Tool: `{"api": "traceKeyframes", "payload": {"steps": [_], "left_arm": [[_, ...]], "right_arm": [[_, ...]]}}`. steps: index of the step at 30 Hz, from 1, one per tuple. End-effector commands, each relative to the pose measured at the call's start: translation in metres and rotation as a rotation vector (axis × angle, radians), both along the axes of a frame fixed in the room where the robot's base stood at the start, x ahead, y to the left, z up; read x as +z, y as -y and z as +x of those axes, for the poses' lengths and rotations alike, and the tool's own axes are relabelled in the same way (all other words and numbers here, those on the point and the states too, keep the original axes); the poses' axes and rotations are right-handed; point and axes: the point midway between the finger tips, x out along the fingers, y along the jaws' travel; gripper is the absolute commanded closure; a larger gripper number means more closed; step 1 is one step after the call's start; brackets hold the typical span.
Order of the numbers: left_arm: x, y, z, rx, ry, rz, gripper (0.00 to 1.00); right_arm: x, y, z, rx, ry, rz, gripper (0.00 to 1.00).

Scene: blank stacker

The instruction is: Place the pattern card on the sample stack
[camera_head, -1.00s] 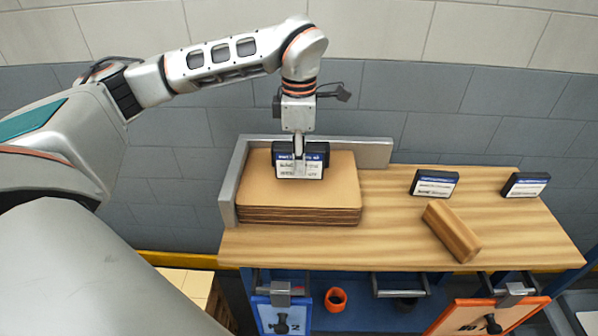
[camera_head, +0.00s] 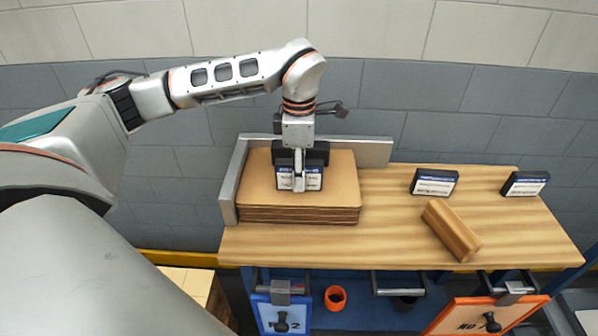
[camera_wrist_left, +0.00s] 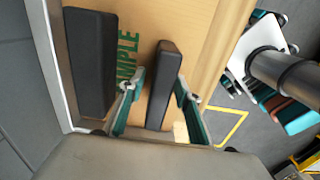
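My left gripper (camera_head: 298,183) is low over the sample stack (camera_head: 340,195), a pile of tan boards. A black card with a blue and white label (camera_head: 313,183) stands at its fingers, at the stack's surface. In the left wrist view this card (camera_wrist_left: 162,85) is between the two green-padded fingers (camera_wrist_left: 160,80), with a gap showing beside it, so the gripper looks open around it. A second black piece (camera_head: 318,150) is behind it on the stack and also shows in the left wrist view (camera_wrist_left: 90,65). The label wording is unreadable. My right gripper is not in view.
A grey corner fence (camera_head: 360,150) bounds the stack at the left and back. Two similar cards, one nearer (camera_head: 434,183) and one farther right (camera_head: 525,184), and a wooden block (camera_head: 452,230) are on the wooden table (camera_head: 380,235). Table space right of the stack is clear.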

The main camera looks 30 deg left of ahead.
Motion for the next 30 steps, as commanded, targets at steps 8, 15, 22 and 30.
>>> {"api": "traceKeyframes", "payload": {"steps": [8, 15, 22, 30], "left_arm": [[0.012, 0.000, 0.001, 0.000, 0.004, 0.000, 0.67], [0.054, 0.000, 0.002, 0.001, 0.008, 0.001, 0.67], [0.096, 0.000, 0.001, 0.001, 0.004, 0.000, 0.67], [0.121, 0.000, 0.000, 0.001, 0.001, 0.001, 0.67]], "right_arm": [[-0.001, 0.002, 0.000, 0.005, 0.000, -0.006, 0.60], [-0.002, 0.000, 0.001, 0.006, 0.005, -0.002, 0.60], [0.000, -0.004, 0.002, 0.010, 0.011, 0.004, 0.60], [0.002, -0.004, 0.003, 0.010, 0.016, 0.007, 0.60]]}}
